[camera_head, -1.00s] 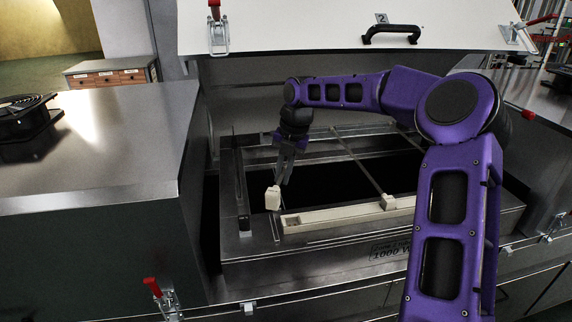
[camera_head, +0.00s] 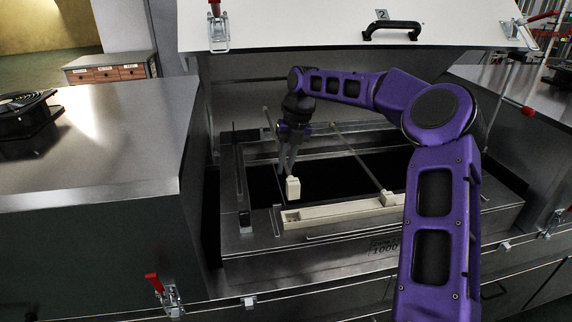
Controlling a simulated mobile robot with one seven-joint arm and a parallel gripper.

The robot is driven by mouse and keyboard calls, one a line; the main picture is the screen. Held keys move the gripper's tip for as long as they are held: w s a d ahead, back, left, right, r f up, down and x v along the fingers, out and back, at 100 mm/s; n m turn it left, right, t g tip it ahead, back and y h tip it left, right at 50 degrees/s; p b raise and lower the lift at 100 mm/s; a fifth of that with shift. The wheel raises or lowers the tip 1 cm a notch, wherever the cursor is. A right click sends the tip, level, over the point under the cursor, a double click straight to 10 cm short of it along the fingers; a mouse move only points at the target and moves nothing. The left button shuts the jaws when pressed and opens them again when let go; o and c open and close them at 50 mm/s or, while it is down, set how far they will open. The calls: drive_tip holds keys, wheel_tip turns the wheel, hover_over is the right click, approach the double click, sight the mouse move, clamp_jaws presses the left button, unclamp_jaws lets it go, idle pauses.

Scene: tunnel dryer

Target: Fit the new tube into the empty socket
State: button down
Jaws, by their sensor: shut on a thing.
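The new tube (camera_head: 271,127) is a thin grey rod with a cream block-shaped cap (camera_head: 293,188) at its near end. My gripper (camera_head: 286,168) points down and is shut on the tube, hiding its middle part. The cap is above and behind the left part of a cream rail (camera_head: 335,211) along the front of the dryer frame; they look apart.
The metal frame (camera_head: 240,210) surrounds a dark opening. A raised white lid (camera_head: 340,32) with a black handle hangs above my arm. A steel counter (camera_head: 100,150) stands at left.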

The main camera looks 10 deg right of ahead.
drive_tip(key=b+x, duration=0.1)
drive_tip(key=x, duration=0.1)
drive_tip(key=d+b+x, duration=0.1)
drive_tip(key=x, duration=0.2)
drive_tip(key=shift+f, duration=0.25)
drive_tip(key=shift+p, duration=1)
idle(1.5)
drive_tip(key=shift+d+b+x, duration=0.15)
drive_tip(key=shift+b+x, duration=0.1)
drive_tip(key=shift+x, duration=0.5)
drive_tip(key=shift+d+b+x, duration=0.15)
drive_tip(key=shift+b+x, duration=0.1)
drive_tip(key=shift+x, duration=0.5)
drive_tip(key=c, duration=0.8)
unclamp_jaws()
drive_tip(key=shift+d+f, duration=0.1)
drive_tip(key=shift+f, duration=0.05)
drive_tip(key=p+v, duration=0.1)
drive_tip(key=v, duration=1.1)
